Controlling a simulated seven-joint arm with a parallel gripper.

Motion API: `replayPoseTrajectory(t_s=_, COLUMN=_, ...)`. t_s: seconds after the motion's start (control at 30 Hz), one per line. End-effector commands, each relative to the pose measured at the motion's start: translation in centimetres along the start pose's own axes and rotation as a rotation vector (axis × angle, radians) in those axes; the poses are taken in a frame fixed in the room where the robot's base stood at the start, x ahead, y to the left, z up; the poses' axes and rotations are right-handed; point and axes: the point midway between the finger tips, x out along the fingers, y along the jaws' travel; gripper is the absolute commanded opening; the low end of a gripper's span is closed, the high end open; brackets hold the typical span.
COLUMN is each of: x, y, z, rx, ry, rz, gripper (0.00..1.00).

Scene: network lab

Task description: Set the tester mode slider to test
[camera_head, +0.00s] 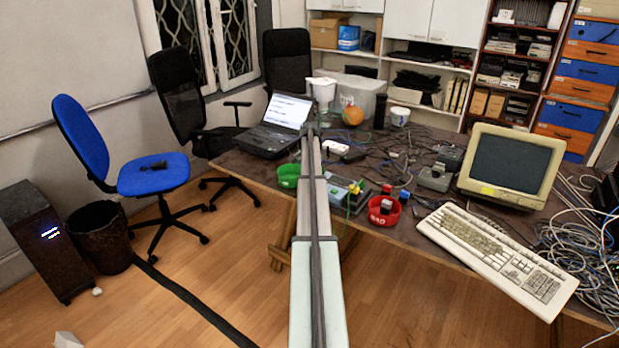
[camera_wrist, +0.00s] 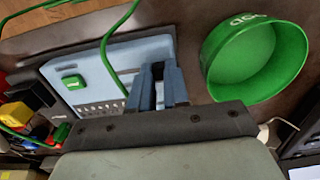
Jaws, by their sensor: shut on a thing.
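The tester (camera_head: 345,190) is a pale blue-grey box near the table's front edge, partly behind my arm in the head view. In the wrist view, the tester (camera_wrist: 130,62) fills the middle, with a green button (camera_wrist: 73,82) and a row of small ports on its face. My gripper (camera_wrist: 158,80) is at the tester's right part, its blue-grey fingers close together and shut on the mode slider. The slider is hidden between the fingers, so its setting cannot be read. My fingertips cannot be made out in the head view.
A green bowl (camera_wrist: 256,62) stands close beside the tester. A green cable (camera_wrist: 106,48) runs over the tester. A red bowl (camera_head: 384,212) with small blocks, a keyboard (camera_head: 495,255) and a monitor (camera_head: 510,165) are to the right. A laptop (camera_head: 277,128) is behind.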

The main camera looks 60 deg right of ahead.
Motion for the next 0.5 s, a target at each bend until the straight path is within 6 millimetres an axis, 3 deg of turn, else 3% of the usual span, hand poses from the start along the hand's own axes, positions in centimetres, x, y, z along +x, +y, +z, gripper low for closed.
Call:
replayPoseTrajectory(t_s=0.33, x=0.0, y=0.1, z=0.0, rx=0.0, ry=0.0, rz=0.0, gripper=0.0)
replayPoseTrajectory(t_s=0.5, x=0.0, y=1.9, z=0.1, rx=0.002, ry=0.0, rz=0.001, gripper=0.0)
